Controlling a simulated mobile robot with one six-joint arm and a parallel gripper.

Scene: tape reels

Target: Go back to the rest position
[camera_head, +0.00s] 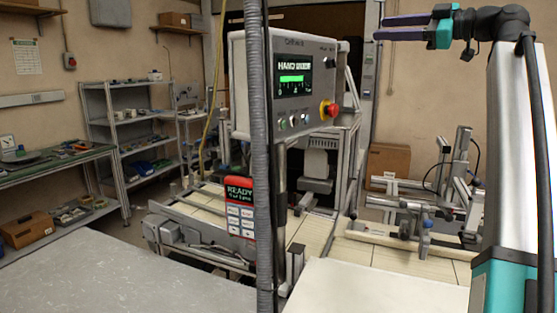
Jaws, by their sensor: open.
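My gripper (381,27) is in the upper right, with its two purple fingers pointing left. The fingers are parted with a gap between them, and nothing shows in it. The teal and black wrist is raised, and my white and teal arm runs down the right edge. The gripper is in the air, apart from other things. No tape reel can be made out.
A control box (288,85) with a lit screen and red knob stands left of my gripper. A red-framed handheld panel (240,205) hangs below it. Pale worktops (370,292) are bare in front. A metal frame machine (430,205) and a shelf rack (135,120) stand behind.

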